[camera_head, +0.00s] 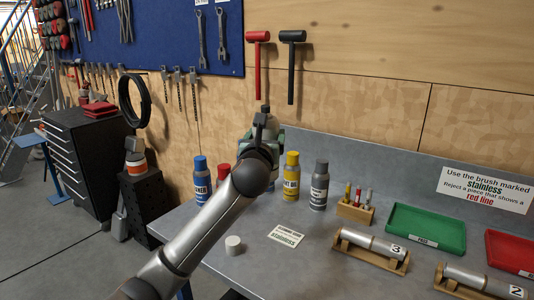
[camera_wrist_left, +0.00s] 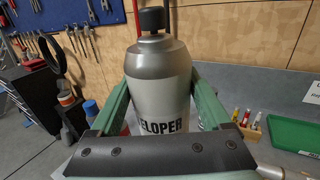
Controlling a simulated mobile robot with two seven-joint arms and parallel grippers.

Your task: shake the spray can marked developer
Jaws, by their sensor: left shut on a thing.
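The developer spray can (camera_wrist_left: 160,80) is silver-grey with a black cap, and the letters "ELOPER" show on its label in the left wrist view. My left gripper (camera_wrist_left: 162,104) is shut on it, with a green finger on each side of the body. The can stands roughly upright in that view. In the head view my left gripper (camera_head: 270,132) is raised above the bench near the back wall, and my arm hides most of the can. My right gripper is not in view.
On the grey bench (camera_head: 335,258) stand a blue can (camera_head: 200,182), a yellow can (camera_head: 291,178) and a grey can (camera_head: 319,187). A pen block (camera_head: 354,212), green tray (camera_head: 425,231) and metal tubes are to the right. Mallets (camera_head: 258,65) hang behind.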

